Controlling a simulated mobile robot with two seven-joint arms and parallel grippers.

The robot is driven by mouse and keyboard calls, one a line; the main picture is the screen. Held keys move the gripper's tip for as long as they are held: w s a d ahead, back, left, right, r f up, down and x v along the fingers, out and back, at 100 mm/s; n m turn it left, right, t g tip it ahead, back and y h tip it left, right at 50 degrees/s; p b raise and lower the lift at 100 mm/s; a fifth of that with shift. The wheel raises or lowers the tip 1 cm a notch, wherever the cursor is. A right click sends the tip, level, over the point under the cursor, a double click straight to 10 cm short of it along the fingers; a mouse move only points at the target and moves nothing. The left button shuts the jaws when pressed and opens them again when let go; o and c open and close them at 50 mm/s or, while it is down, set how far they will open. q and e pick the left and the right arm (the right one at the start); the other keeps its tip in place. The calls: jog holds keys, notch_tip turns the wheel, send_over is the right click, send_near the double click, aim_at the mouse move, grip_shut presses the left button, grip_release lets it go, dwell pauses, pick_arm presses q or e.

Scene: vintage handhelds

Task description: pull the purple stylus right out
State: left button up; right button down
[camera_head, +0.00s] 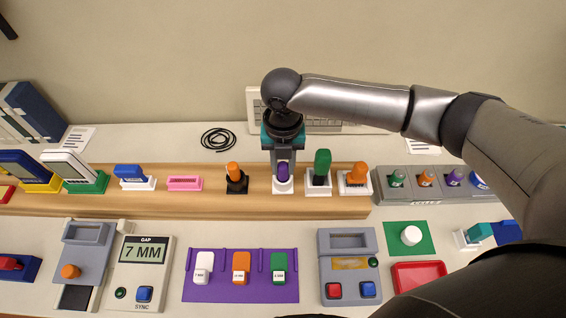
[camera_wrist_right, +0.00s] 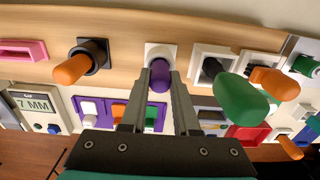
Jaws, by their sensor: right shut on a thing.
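The purple stylus (camera_head: 283,171) stands upright in a white holder (camera_head: 283,186) on the wooden shelf. My right gripper (camera_head: 284,167) reaches down over it from above. In the right wrist view the purple stylus (camera_wrist_right: 160,76) is between the two fingers of my right gripper (camera_wrist_right: 158,84), which is shut on it. The lower end of the stylus is hidden in the holder (camera_wrist_right: 161,50). My left gripper is not in view.
An orange stylus in a black holder (camera_head: 237,186) stands to the left. A green stylus (camera_head: 322,163) and another orange stylus (camera_head: 357,173) stand close on the right. A purple mat (camera_head: 221,296) with several small capped items lies in front. Wall space behind is clear.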

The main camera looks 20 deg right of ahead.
jog(key=shift+r+p, duration=0.85)
jog(key=shift+p, duration=0.3)
dwell(0.9)
jog(key=shift+r+p, duration=3.3)
jog(key=shift+p, duration=0.6)
